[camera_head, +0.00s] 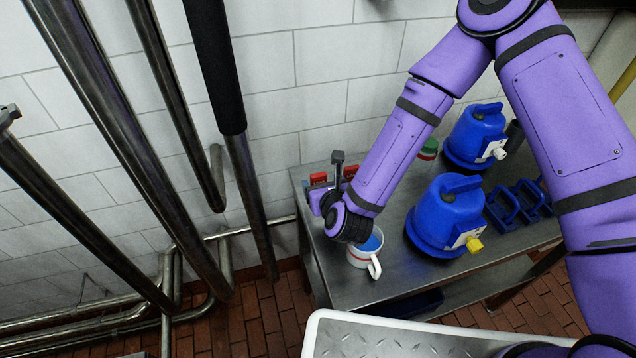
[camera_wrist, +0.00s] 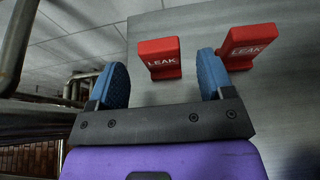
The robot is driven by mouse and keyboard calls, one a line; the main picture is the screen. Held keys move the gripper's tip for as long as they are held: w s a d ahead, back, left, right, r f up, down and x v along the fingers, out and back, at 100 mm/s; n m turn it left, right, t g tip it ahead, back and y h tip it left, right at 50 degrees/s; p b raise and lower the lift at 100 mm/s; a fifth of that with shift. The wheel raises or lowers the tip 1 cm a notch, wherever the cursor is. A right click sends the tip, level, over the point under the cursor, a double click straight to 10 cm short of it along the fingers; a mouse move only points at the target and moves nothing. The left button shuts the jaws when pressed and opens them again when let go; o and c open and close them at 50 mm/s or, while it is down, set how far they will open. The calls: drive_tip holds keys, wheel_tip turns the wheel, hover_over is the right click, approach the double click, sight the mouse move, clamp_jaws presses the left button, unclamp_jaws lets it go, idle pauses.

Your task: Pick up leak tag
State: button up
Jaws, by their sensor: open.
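The second tag (camera_wrist: 250,46) is to the right, partly hidden by the right finger. My gripper is open, with nothing held between its fingers. In the head view, the left tag (camera_head: 318,178) and right tag (camera_head: 350,171) show at the table's back left, just beyond my wrist. The fingers are mostly hidden there.
A white mug (camera_head: 362,256) with a blue inside stands under my wrist. Blue canisters (camera_head: 446,215) (camera_head: 476,136) and blue holders (camera_head: 516,205) stand to the right. A green-topped container (camera_head: 428,149) is near the wall. Metal pipes (camera_head: 150,150) run at the left.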

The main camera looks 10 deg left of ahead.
sight(320, 180)
drive_tip(key=x, duration=0.5)
drive_tip(key=shift+w+a+f, duration=0.15)
drive_tip(key=shift+w, duration=0.15)
drive_tip(key=c, duration=1)
